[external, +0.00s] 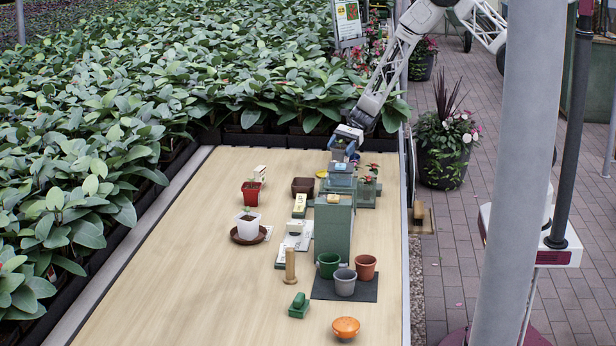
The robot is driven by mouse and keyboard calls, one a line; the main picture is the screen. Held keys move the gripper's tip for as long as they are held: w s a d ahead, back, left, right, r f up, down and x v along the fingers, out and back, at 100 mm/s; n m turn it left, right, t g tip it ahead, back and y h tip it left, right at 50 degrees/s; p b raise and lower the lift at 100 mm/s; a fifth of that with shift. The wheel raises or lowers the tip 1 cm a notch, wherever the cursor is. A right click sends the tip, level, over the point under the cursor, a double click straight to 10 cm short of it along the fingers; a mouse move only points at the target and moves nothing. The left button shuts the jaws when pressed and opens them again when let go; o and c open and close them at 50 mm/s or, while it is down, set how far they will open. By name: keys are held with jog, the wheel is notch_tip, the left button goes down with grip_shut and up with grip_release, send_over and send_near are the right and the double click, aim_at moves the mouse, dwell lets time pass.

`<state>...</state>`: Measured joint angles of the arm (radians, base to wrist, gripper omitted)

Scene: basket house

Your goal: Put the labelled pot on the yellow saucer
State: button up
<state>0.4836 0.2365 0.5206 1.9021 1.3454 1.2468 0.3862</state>
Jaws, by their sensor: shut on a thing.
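My gripper (347,138) is at the far end of the table, pointing down. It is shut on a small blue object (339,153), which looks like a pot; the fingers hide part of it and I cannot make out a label. A small yellow patch (321,174), perhaps the edge of the yellow saucer, shows just below and left of it, mostly hidden behind other things. A white pot (248,220) with dark soil stands on a brown saucer (236,239). A red pot (251,190) stands farther back, with a small white piece (260,173) beside it.
A tall green block (332,232) stands mid-right, with a blue-topped item (340,178) behind. Green (327,263), grey (345,283) and terracotta pots (365,267) stand on a dark mat (330,291). An orange bowl (345,327) is in front. The table's left side is clear.

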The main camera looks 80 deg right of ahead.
jog(key=shift+w+d+f, duration=0.1)
jog(key=shift+w+d, duration=0.1)
jog(key=shift+w, duration=0.6)
jog(key=shift+w+d+f, duration=0.1)
jog(key=shift+w+d, duration=0.1)
jog(key=shift+w, duration=0.65)
jog(key=shift+w+d, duration=0.2)
jog(key=shift+w, duration=0.6)
jog(key=shift+f, duration=1.75)
jog(key=shift+f, duration=0.15)
jog(key=o, duration=1.3)
jog(key=shift+c, duration=0.2)
jog(key=v, duration=1.2)
